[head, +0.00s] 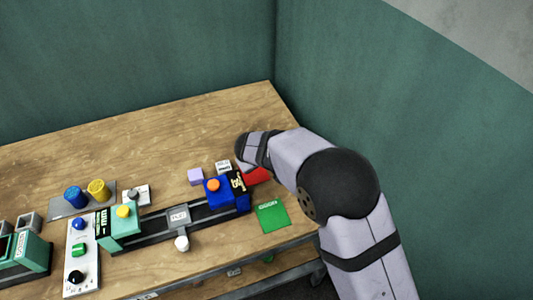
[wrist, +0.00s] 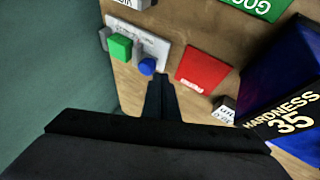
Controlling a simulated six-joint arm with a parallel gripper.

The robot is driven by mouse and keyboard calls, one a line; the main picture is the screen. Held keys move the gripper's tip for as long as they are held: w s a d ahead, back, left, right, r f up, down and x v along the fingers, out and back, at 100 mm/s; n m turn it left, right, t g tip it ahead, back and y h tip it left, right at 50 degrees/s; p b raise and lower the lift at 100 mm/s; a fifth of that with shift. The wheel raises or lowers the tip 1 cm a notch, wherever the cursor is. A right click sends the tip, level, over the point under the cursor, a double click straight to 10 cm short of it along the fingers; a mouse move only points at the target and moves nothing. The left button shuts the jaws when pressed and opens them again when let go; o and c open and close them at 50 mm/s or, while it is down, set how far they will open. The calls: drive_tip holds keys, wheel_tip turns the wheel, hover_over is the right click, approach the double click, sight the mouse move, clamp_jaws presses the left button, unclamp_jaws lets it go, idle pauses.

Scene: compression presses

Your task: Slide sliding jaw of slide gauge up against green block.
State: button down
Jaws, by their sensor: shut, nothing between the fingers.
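The slide gauge is a white plate (wrist: 155,45) at the upper left of the wrist view. A green block (wrist: 120,47) sits on it, with a grey fixed jaw (wrist: 104,38) at its left. The grey sliding jaw (wrist: 137,50) is at the block's right and has a blue knob (wrist: 147,66) on its near side. I cannot tell whether a small gap separates jaw and block. My gripper (wrist: 159,82) is shut and empty, its fingertips close to the knob's near right side; contact is unclear. In the head view my arm hides the gauge and fingertips.
A red pad (wrist: 204,69) lies right of the gauge. A blue press (head: 220,191) marked hardness stands near it, with a small white block (wrist: 224,109) beside it. The table's back is clear.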

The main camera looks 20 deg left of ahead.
drive_tip(key=shift+p+x, duration=0.35)
drive_tip(key=shift+x, duration=1.5)
drive_tip(key=shift+d, duration=0.1)
